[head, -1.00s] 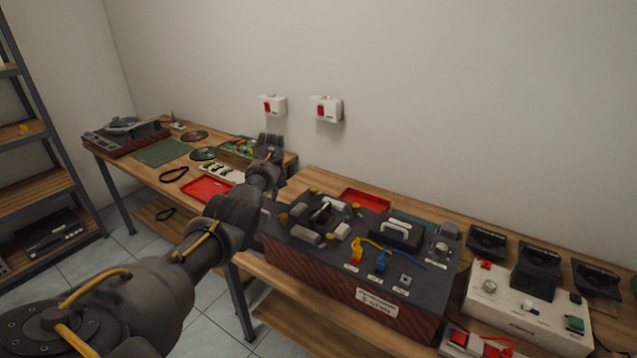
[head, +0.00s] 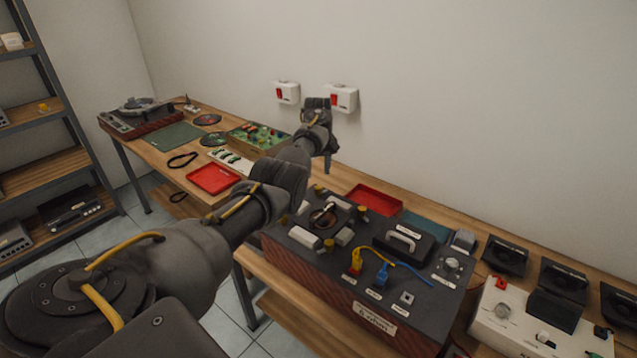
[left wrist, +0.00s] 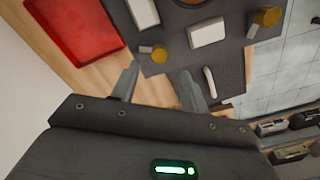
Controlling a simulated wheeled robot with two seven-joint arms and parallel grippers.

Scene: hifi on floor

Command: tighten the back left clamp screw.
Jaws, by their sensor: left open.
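The dark box (head: 425,318) with red-brown sides stands on the bench, with several yellow clamp screws on its top. The back left clamp screw (head: 319,190) is a small yellow knob near the box's back left corner. In the left wrist view it (left wrist: 159,54) lies ahead of the fingertips, roughly between them, with a small light piece beside it. My left gripper (head: 327,168) is open and empty, pointing down above that corner. It also shows in the left wrist view (left wrist: 158,80), apart from the screw. My right gripper is out of view.
A red tray (head: 376,199) lies behind the box. Beside the screws are light blocks (head: 303,237) and a black handled case (head: 402,246). Wall switch boxes (head: 341,97) are close behind my gripper.

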